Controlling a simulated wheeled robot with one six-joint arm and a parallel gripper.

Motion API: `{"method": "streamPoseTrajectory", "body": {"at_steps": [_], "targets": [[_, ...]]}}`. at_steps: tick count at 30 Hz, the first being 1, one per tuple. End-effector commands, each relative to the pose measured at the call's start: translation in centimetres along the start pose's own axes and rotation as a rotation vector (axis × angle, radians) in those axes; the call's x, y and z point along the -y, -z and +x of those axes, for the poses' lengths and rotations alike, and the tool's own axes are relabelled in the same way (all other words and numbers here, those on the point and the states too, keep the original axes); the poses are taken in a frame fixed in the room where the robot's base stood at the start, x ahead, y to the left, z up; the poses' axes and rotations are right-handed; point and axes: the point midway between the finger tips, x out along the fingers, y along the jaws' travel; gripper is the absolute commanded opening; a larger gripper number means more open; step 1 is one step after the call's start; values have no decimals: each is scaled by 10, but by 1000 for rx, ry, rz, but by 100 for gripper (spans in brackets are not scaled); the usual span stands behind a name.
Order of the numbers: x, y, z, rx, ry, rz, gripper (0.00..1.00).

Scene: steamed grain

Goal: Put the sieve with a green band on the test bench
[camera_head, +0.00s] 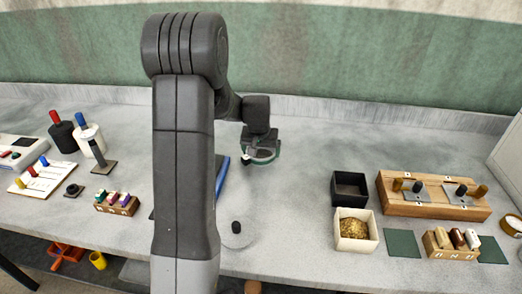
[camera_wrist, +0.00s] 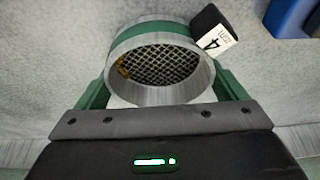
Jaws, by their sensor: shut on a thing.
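The sieve with a green band (camera_wrist: 163,66) fills the middle of the wrist view, a pale metal ring with a wire mesh. A black block with a white label marked 4 (camera_wrist: 216,43) sits on its rim. My gripper (camera_wrist: 160,88) is shut on the sieve, with a green finger on each side of the ring. In the head view the sieve (camera_head: 262,155) hangs below my gripper (camera_head: 261,144) over the back middle of the grey bench top (camera_head: 300,210). I cannot tell its exact height. A small yellowish bit shows at the mesh's left edge.
A blue thing (camera_head: 222,174) is partly hidden behind my arm. At right stand a black box (camera_head: 350,188), a white box with grain (camera_head: 356,243) and a wooden stand (camera_head: 433,207). Bottles (camera_head: 88,138) and racks stand at left. The bench right of the sieve is clear.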

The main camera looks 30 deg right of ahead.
Motion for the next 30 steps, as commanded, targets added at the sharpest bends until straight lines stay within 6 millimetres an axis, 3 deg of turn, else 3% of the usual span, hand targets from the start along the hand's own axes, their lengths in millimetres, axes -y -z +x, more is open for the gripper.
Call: {"method": "streamPoseTrajectory", "body": {"at_steps": [2,3,4,11,16,30], "targets": [[0,-1,4,0,0,0,62],[0,-1,3,0,0,0,97],[0,-1,2,0,0,0,100],[0,-1,2,0,0,0,100],[0,1,-11,-2,0,0,100],[0,1,-100,-3,1,0,100]]}}
